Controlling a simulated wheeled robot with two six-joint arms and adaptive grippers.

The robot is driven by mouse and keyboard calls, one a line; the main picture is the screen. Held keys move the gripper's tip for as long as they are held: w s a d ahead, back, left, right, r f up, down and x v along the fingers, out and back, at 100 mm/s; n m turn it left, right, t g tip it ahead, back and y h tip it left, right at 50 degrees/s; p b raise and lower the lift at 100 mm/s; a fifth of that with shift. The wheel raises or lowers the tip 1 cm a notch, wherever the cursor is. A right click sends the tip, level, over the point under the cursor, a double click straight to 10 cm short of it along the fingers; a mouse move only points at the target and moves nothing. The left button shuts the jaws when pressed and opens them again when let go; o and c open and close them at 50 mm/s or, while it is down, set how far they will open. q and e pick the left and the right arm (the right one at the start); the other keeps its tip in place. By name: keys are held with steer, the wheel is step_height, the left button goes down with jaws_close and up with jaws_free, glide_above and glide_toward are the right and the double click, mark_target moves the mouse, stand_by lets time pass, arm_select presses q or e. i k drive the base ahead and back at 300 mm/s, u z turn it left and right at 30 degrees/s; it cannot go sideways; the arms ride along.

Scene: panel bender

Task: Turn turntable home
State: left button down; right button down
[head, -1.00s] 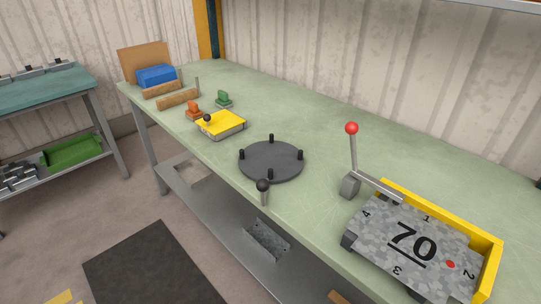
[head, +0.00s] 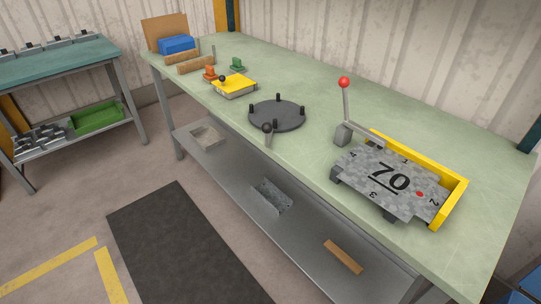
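The turntable (head: 277,117) is a dark grey round disc on the green workbench, with several short black pegs standing near its rim. A small lever with a dark ball knob (head: 267,128) stands at its near edge. To its right lies a grey speckled plate (head: 372,185) marked 70, with numbers 1 to 4 along its edges and a red dot near the 2. Neither of my grippers shows in the head view.
A yellow L-shaped fence (head: 452,202) borders the plate, and a red-knobbed lever (head: 345,100) stands behind it. A yellow block (head: 234,84) sits left of the turntable. A dark mat (head: 170,245) lies on the floor before the bench (head: 440,120); a second bench (head: 50,70) stands at left.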

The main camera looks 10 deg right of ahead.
mark_target(269, 116)
steer(key=z, duration=1.05)
steer(key=i, duration=0.6)
steer(key=u, duration=0.4)
